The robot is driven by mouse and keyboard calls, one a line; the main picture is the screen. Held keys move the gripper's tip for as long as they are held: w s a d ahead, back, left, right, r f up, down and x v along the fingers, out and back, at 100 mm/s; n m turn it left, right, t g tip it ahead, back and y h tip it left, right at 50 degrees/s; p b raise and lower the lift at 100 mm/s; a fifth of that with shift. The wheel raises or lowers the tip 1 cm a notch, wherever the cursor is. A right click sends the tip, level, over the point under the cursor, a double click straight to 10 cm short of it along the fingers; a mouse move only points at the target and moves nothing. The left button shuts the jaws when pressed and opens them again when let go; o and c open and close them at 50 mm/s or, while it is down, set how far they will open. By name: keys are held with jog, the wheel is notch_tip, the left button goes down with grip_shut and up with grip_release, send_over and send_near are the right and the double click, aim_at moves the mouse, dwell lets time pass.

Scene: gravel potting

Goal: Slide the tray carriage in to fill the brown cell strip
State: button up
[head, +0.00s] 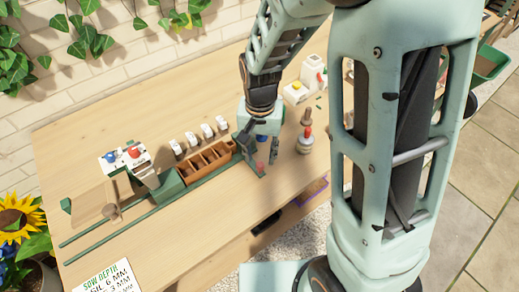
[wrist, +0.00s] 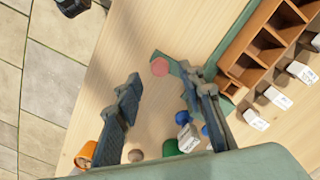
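The brown cell strip (head: 205,162) sits on the green tray carriage (head: 238,160), between green rails on the wooden table. Its empty-looking cells also show in the wrist view (wrist: 250,40). My gripper (head: 262,150) is above that end, pointing down. I cannot tell whether a finger touches the knob or the green end plate.
Several white labels (head: 200,135) stand behind the strip. A red-topped bottle (head: 305,140) stands right of my gripper. A sign (head: 105,282) lies at the front.

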aim_at(260, 164)
jog(key=shift+f, duration=2)
jog(key=shift+c, duration=0.2)
grip_shut()
